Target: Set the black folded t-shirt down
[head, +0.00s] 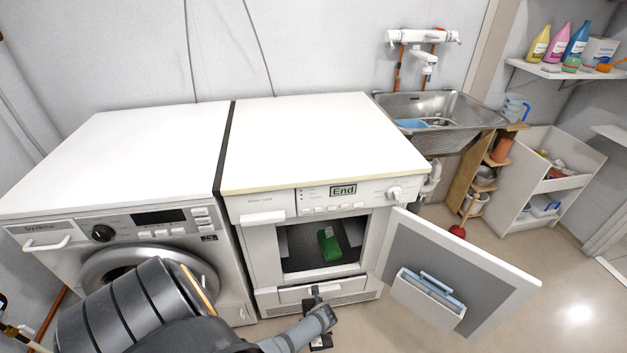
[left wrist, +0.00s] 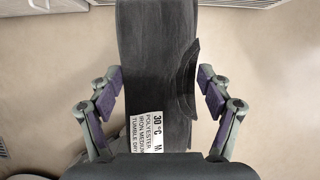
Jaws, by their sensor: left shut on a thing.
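The black folded t-shirt (left wrist: 157,60) fills the middle of the left wrist view as a long dark strip, with a white care label (left wrist: 145,132) near its lower end. My left gripper (left wrist: 160,95) has a finger on each side of the shirt and is shut on it. The pale floor shows around it. In the head view my left gripper (head: 319,318) is low in the middle, in front of the open machine on the right. I cannot make out the shirt clearly there. My right gripper is not in view.
The right machine (head: 320,140) has its door (head: 460,270) swung open to the right and a green item (head: 329,244) inside. Its white top and the washer's top (head: 120,150) are clear. A metal sink (head: 440,110) stands behind right. Open floor lies at the lower right.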

